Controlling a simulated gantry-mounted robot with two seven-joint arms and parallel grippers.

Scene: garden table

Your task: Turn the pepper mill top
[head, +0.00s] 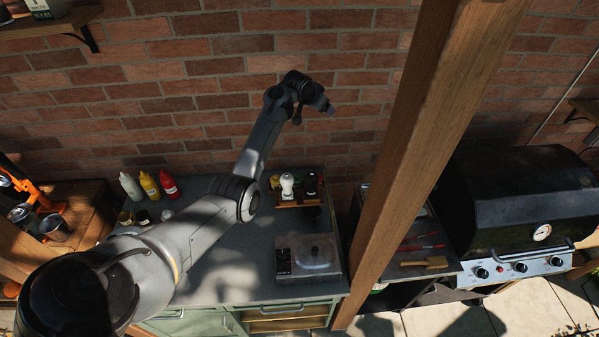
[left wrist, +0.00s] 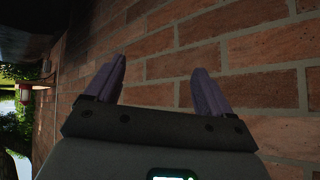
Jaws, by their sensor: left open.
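A dark mill-like shaker (head: 310,183), which looks like the pepper mill, stands at the back of the grey counter beside a white one (head: 287,184). Both seem to stand in a small wooden holder. My left arm reaches across the counter from the left, and my left gripper (head: 326,107) is up in front of the brick wall, above and behind the mills, not touching them. In the left wrist view its two purple fingers (left wrist: 160,68) are apart with nothing between them. No mill shows in that view.
Red, yellow and white squeeze bottles (head: 149,185) stand at the counter's back left. A scale-like appliance (head: 308,258) sits at the front right. A thick wooden post (head: 422,140) rises right of the counter, with a black grill (head: 520,200) beyond. The counter's middle is clear.

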